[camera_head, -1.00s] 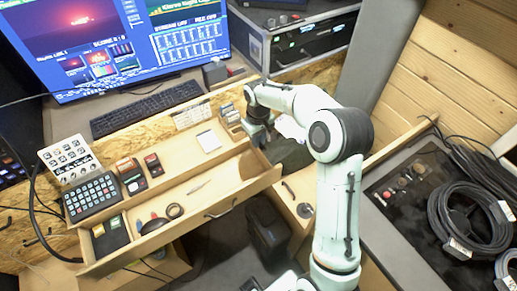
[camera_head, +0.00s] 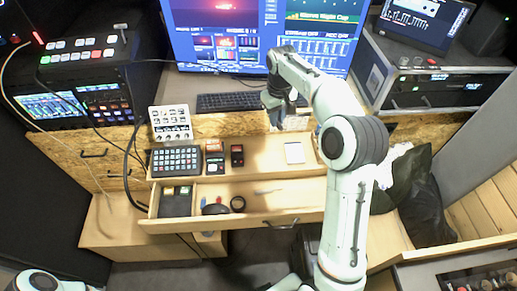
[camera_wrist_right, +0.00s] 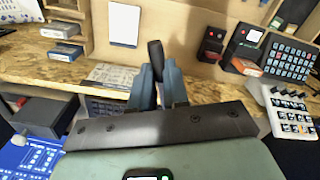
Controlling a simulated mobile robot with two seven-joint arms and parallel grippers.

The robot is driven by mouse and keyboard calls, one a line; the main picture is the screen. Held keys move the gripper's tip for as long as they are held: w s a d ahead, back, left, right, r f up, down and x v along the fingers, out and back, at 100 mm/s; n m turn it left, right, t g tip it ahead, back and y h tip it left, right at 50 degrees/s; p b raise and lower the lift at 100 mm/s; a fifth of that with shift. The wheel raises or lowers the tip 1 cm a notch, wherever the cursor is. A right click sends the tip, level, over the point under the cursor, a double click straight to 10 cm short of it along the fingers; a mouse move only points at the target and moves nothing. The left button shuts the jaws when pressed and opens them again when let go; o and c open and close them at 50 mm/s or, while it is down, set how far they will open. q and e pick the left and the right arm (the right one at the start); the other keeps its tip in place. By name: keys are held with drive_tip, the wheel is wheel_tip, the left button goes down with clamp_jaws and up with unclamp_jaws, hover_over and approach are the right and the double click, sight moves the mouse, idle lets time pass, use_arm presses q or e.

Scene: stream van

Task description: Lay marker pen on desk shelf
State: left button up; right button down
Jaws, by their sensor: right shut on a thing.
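My right gripper (camera_head: 277,122) is at the back edge of the wooden desk shelf (camera_head: 262,156), in front of the keyboard. In the right wrist view, its blue-grey fingers (camera_wrist_right: 156,82) are shut on a dark, slim thing, which looks like the marker pen (camera_wrist_right: 155,52). The pen sticks out past the fingertips toward the shelf; its lower part is hidden between the fingers. I cannot make it out in the head view. The shelf also shows in the wrist view (camera_wrist_right: 185,55), with bare wood around the pen. My left gripper is not in view.
On the shelf are a white notepad (camera_head: 294,152), a keypad (camera_head: 176,160), and small red-and-black devices (camera_head: 237,155). An open drawer (camera_head: 290,200) below holds a tape roll (camera_head: 238,203) and other items. A keyboard (camera_head: 225,103) and monitor stand behind.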

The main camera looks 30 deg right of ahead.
drive_tip(key=shift+w+a, duration=0.2)
drive_tip(key=shift+w, duration=0.1)
drive_tip(key=b, duration=0.2)
hover_over(272, 159)
wheel_tip(272, 159, down, 15)
drive_tip(key=shift+r, duration=0.1)
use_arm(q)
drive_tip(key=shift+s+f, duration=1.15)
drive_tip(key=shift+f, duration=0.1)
use_arm(e)
drive_tip(key=shift+f, duration=2.45)
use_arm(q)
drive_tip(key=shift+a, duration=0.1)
use_arm(e)
drive_tip(key=shift+f, duration=0.15)
drive_tip(key=c, duration=1.1)
unclamp_jaws()
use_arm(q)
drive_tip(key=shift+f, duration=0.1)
use_arm(e)
drive_tip(key=shift+w, duration=0.1)
